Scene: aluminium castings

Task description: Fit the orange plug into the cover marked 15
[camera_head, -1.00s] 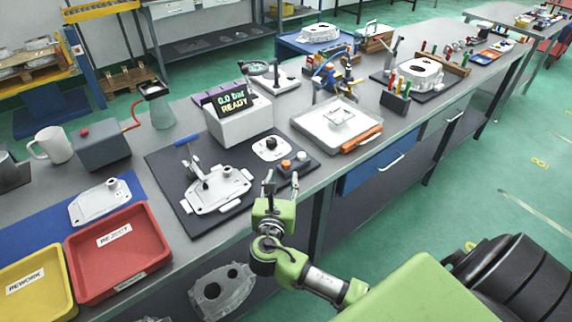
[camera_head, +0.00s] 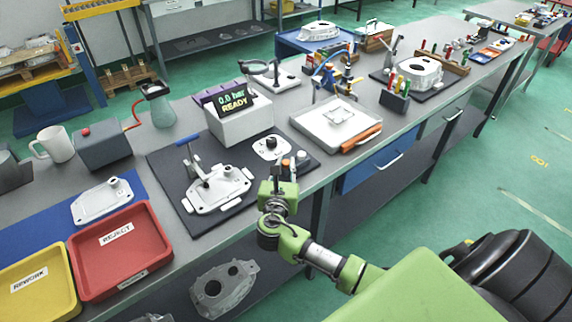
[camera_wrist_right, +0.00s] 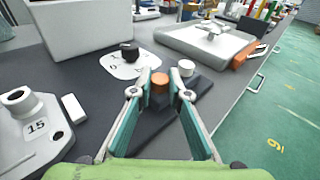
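The orange plug (camera_wrist_right: 159,82) stands on a small dark block (camera_wrist_right: 178,103) beside a white plug (camera_wrist_right: 186,68). My right gripper (camera_wrist_right: 161,90) is open, its fingertips on either side of the orange plug with narrow gaps. In the head view the right gripper (camera_head: 281,172) is at the bench's front edge and partly hides the block. The cover marked 15 (camera_wrist_right: 22,128) is a pale casting at the left of the wrist view. In the head view this cover (camera_head: 218,188) lies on a dark mat under a toggle clamp (camera_head: 190,160). My left gripper is not in view.
A white plate with a black knob (camera_head: 271,147) lies behind the block. A display box reading READY (camera_head: 240,122) stands behind it. A white tray (camera_head: 312,130) with an orange-handled tool is to the right. Red (camera_head: 150,235) and yellow bins are at left.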

